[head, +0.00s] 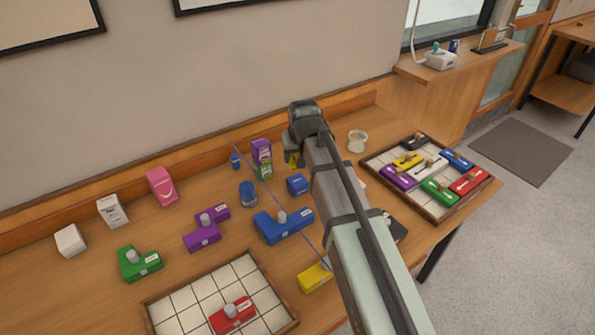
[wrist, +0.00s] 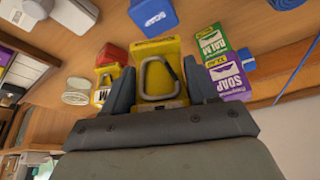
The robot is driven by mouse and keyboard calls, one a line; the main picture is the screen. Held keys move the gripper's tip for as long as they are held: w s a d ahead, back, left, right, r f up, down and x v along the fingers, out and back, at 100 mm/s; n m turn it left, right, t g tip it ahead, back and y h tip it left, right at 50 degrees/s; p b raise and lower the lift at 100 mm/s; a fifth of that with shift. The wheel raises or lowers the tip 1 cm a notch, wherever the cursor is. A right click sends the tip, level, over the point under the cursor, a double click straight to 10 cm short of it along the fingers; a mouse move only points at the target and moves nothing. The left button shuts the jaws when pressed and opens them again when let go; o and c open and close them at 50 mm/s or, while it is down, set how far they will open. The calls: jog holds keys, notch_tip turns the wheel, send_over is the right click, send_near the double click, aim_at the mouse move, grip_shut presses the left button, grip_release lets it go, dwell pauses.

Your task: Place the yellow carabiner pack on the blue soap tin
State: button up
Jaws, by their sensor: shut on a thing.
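In the wrist view, the yellow carabiner pack (wrist: 140,48), with a grey carabiner on its front, sits between the two fingers of my gripper (wrist: 163,90), which is shut on it. In the head view only a bit of the pack's yellow (head: 291,160) shows beside my gripper (head: 303,150); my arm hides the rest. A small blue box with a pale label, which looks like the blue soap tin (head: 297,184), stands on the table just in front of my gripper. It also shows at the top of the wrist view (wrist: 153,15), apart from the pack.
My arm hides some table.

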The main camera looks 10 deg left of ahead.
jog(key=shift+f, duration=3.05)
jog(key=shift+f, duration=0.1)
jog(key=o, duration=1.1)
jog(key=v, duration=1.2)
